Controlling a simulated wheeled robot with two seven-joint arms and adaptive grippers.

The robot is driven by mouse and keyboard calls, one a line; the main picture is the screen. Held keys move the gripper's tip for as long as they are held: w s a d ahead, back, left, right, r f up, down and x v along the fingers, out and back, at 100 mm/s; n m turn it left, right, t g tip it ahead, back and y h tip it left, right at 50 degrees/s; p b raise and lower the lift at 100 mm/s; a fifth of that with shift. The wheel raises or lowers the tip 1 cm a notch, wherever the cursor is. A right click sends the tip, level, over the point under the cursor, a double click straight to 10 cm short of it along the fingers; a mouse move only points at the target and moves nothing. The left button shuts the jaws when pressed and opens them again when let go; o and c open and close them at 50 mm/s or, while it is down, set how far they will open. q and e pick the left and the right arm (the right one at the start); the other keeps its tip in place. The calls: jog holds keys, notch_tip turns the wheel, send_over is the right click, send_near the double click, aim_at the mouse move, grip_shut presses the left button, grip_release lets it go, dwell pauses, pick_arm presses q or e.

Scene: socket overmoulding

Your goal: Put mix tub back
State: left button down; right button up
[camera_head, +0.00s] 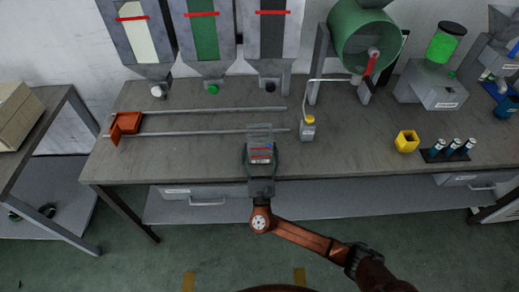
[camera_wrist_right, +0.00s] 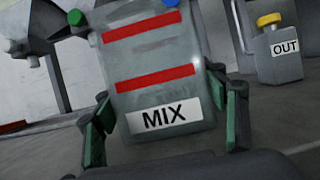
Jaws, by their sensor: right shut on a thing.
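The mix tub (camera_wrist_right: 155,70) is a grey translucent container with two red stripes and a white MIX label. My right gripper (camera_wrist_right: 165,115) is shut on it, with green-padded fingers on both sides in the right wrist view. In the head view the tub (camera_head: 261,135) shows at the front middle of the workbench, with my right gripper (camera_head: 261,160) just in front of it. I cannot tell whether the tub touches the bench. My left gripper is not in view.
Two metal rails (camera_head: 200,110) run along the workbench (camera_head: 350,165), with an orange carriage (camera_head: 126,123) at their left end. A bottle labelled OUT (camera_head: 308,128) stands right of the tub. A green drum (camera_head: 362,38), a yellow cup (camera_head: 406,141) and several vials (camera_head: 453,148) are farther right.

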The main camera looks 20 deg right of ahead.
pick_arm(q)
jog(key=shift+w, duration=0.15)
pick_arm(e)
jog(key=shift+f, duration=0.45)
jog(key=o, duration=0.9)
jog(key=shift+s+f, duration=0.1)
jog(key=o, duration=0.4)
jog(key=shift+f, duration=0.15)
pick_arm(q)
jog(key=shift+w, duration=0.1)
pick_arm(e)
jog(key=shift+r, duration=0.3)
jog(key=shift+s+a+p, duration=0.1)
jog(key=shift+s+p, duration=0.25)
jog(key=shift+s, duration=0.15)
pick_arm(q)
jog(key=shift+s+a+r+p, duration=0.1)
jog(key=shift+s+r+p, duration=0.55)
pick_arm(e)
jog(key=v, duration=1)
jog(key=shift+s+a+r, duration=0.2)
jog(key=shift+s+r, duration=0.15)
